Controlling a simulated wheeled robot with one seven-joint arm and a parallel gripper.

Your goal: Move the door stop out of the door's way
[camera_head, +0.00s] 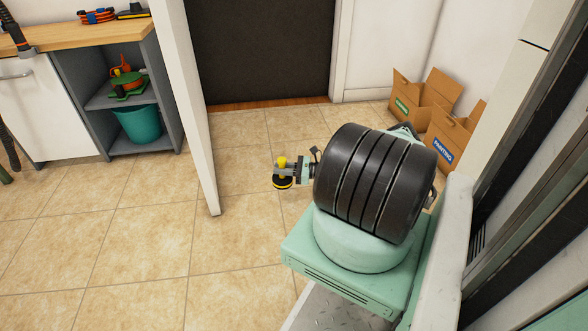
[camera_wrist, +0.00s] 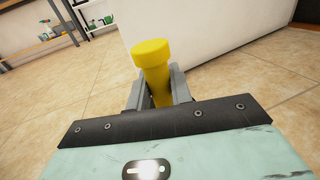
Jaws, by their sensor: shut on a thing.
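The door stop (camera_head: 282,181) has a yellow knob and a round black base with a yellow band. My gripper (camera_head: 291,168) is shut on it from the right side. In the wrist view the yellow knob (camera_wrist: 153,60) stands between the two grey fingers of my gripper (camera_wrist: 158,88). Its base is hidden there. I cannot tell whether the base touches the floor. The white door (camera_head: 192,100) stands to the left of the door stop, seen nearly edge-on, with a gap of floor between them. It also shows behind the knob in the wrist view (camera_wrist: 220,35).
Two cardboard boxes, one (camera_head: 422,100) behind the other (camera_head: 452,135), stand at the back right. A workbench (camera_head: 95,33) with a teal bucket (camera_head: 138,123) below is left of the door. A dark doorway panel (camera_head: 260,50) is at the back. Tiled floor (camera_head: 240,230) is clear in front.

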